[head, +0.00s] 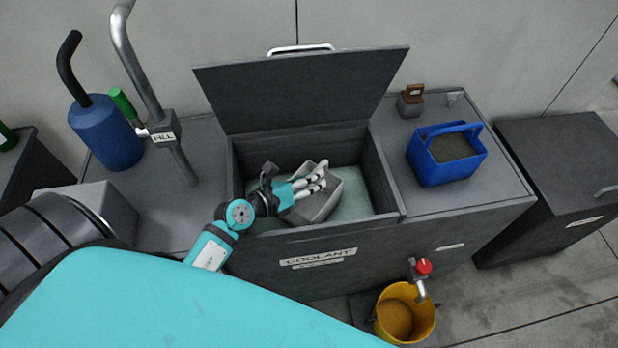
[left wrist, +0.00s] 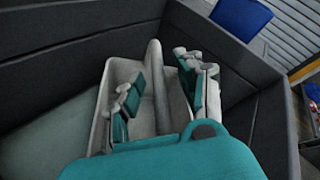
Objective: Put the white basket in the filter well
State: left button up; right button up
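The white basket (head: 322,205) sits inside the open well (head: 385,190) of the bench labelled COOLANT, turned at an angle on the pale floor. In the left wrist view the basket (left wrist: 102,128) shows its pale handle (left wrist: 157,80) running between my two fingers. My left gripper (head: 317,179) reaches down into the well over the basket. Its fingers (left wrist: 160,92) are apart, one on each side of the handle, with gaps visible, so it looks open. The gripper hides part of the basket. My right gripper is not in view.
The well's dark lid (head: 300,90) stands open at the back. A blue caddy (head: 425,165) with grey contents stands on the right bench top. A tall pipe (head: 140,65) and a blue canister (head: 105,135) stand left. A yellow bucket (head: 424,325) sits below the red-handled tap (head: 424,267).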

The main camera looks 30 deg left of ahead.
pick_arm(q)
jog(key=shift+r, duration=0.1)
jog(key=shift+s+r, duration=0.1)
jog(key=shift+s, duration=0.05)
jog(key=v, duration=1.1)
jog(key=shift+s+a+r+b, duration=0.15)
jog(key=shift+s+a+b, duration=0.1)
jog(key=shift+s+b, duration=0.1)
jog(key=shift+w, duration=0.1)
